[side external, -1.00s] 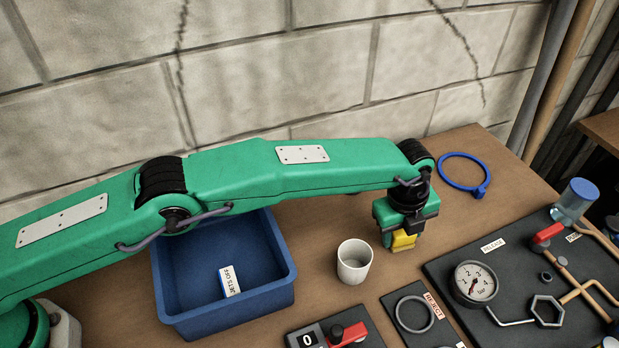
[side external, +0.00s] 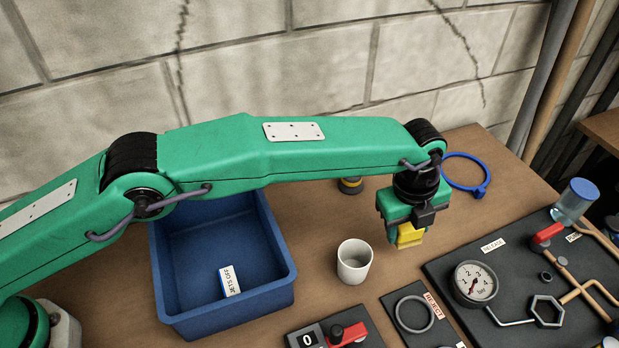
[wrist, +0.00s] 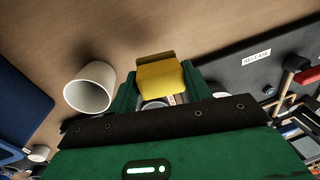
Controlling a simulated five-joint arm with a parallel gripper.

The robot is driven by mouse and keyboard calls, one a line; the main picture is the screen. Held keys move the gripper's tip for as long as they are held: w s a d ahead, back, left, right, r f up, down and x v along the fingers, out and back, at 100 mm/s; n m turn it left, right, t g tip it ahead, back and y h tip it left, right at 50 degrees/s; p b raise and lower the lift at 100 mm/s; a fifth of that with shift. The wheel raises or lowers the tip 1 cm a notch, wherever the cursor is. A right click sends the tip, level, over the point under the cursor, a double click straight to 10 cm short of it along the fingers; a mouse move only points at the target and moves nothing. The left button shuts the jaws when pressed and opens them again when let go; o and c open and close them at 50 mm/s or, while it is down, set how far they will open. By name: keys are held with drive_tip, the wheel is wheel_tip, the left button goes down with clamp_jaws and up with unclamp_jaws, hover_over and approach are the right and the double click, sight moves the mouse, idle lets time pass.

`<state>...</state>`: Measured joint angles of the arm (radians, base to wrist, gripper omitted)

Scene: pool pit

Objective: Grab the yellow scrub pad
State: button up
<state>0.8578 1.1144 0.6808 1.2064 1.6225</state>
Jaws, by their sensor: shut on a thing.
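The yellow scrub pad (side external: 409,236) is between the jaws of my gripper (side external: 407,228), to the right of the white cup. In the wrist view the pad (wrist: 160,76) shows as a yellow block with a darker yellow-brown edge, and the green fingers of my gripper (wrist: 157,92) are on either side of it. My gripper is shut on the pad and points down. The pad looks to be a little above the table, but the gap is hard to judge.
A white cup (side external: 354,262) stands just left of my gripper. A blue bin (side external: 280,288) with a white labelled block (side external: 229,281) is farther left. A blue ring (side external: 465,157) lies behind. A dark panel with a gauge (side external: 475,281) is at right. A dark, yellow-banded object (side external: 350,185) sits behind the cup.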

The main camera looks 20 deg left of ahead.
drive_tip(key=s+d+r, duration=0.2)
drive_tip(key=s+r, duration=0.3)
drive_tip(key=s, duration=0.3)
drive_tip(key=shift+s+r, duration=0.2)
drive_tip(key=shift+s, duration=0.15)
drive_tip(key=shift+a, duration=0.2)
